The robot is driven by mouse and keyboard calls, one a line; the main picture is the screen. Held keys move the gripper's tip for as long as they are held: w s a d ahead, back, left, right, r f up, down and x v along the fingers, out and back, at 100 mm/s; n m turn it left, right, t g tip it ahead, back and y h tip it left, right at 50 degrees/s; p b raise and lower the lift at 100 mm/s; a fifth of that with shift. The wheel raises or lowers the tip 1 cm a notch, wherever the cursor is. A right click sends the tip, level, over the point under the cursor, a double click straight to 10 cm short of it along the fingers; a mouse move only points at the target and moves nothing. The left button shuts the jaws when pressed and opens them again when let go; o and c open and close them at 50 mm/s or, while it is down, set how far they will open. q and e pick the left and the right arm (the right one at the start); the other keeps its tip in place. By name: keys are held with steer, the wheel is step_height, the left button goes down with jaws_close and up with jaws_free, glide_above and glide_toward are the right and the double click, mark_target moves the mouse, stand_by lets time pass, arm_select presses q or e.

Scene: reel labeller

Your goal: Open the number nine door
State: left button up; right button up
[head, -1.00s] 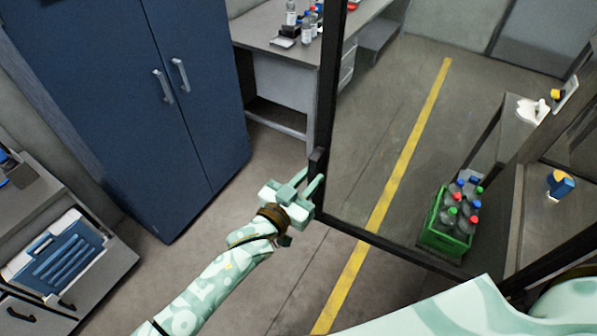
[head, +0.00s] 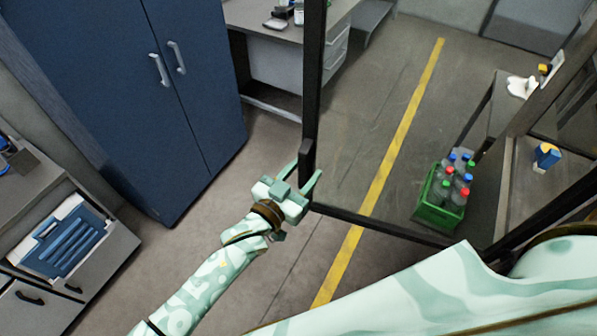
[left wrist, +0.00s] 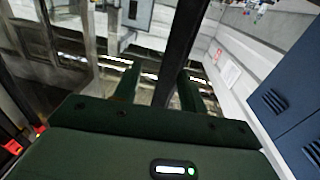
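A clear door panel in a dark frame (head: 312,80) stands in the middle of the head view. A short dark handle-like piece (head: 306,152) sits on its left edge near the bottom corner. No number is legible on it. My left gripper (head: 306,172) is at this edge, its fingers apart on either side of it. In the left wrist view, the dark frame post (left wrist: 182,40) runs down between the left gripper's fingers (left wrist: 157,82), nearer the right one, with a gap on the left. My right gripper is out of view.
A blue cabinet (head: 105,80) stands at the left, above a grey drawer unit (head: 110,250). A green crate of bottles (head: 440,213) shows on the floor right of the yellow line (head: 405,125). A grey bench (head: 265,60) is behind. Floor left of the door is clear.

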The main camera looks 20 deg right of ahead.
arm_select(q)
steer(key=shift+a, duration=0.2)
steer(key=b+v, duration=0.1)
steer(key=v, duration=1.5)
steer(key=shift+s, duration=0.15)
steer(key=shift+d, duration=0.2)
